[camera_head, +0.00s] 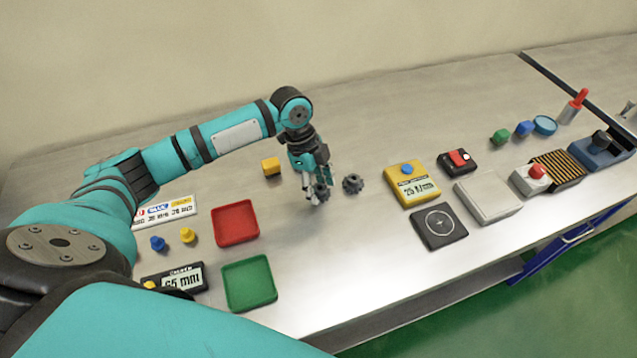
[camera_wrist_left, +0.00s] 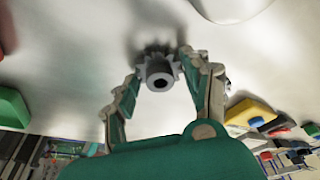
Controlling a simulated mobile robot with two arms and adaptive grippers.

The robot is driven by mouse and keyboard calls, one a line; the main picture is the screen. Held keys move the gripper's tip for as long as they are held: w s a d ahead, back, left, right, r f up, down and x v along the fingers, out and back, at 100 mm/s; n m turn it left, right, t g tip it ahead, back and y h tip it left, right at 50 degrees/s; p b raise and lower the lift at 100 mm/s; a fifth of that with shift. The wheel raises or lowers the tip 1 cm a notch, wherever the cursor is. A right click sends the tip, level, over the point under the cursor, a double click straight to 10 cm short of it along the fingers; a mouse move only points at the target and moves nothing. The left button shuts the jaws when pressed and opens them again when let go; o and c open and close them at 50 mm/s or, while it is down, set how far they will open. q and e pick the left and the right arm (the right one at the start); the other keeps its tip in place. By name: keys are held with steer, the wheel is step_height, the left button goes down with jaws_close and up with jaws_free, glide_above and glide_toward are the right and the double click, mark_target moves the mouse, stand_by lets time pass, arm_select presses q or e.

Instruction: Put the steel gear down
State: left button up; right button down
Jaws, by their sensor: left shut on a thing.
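The steel gear (camera_wrist_left: 160,72), grey and toothed with a round hub and a dark bore, sits between the fingertips of my left gripper (camera_wrist_left: 163,80) in the left wrist view. In the head view my left gripper (camera_head: 318,194) points down over the middle of the table, shut on the gear (camera_head: 321,192), which the fingers partly cover. The gear is close to the tabletop; I cannot tell whether it touches. A second dark gear (camera_head: 353,184) lies on the table just right of the gripper. My right gripper is not in view.
A yellow block (camera_head: 271,166) stands behind left. A red tray (camera_head: 236,222) and a green tray (camera_head: 249,283) are left of the gripper. A yellow gauge box (camera_head: 412,184) and a black pad with a crosshair (camera_head: 439,226) are to the right. The tabletop (camera_head: 325,265) in front is bare.

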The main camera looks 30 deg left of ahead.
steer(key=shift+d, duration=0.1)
arm_select(q)
steer(key=o, duration=0.9)
steer(key=shift+f, duration=0.1)
steer(key=o, duration=0.5)
steer(key=shift+c, duration=0.2)
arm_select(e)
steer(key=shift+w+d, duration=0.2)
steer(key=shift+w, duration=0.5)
arm_select(q)
steer(key=b+v, duration=0.1)
steer(key=v, duration=1.1)
steer(key=shift+b, duration=0.3)
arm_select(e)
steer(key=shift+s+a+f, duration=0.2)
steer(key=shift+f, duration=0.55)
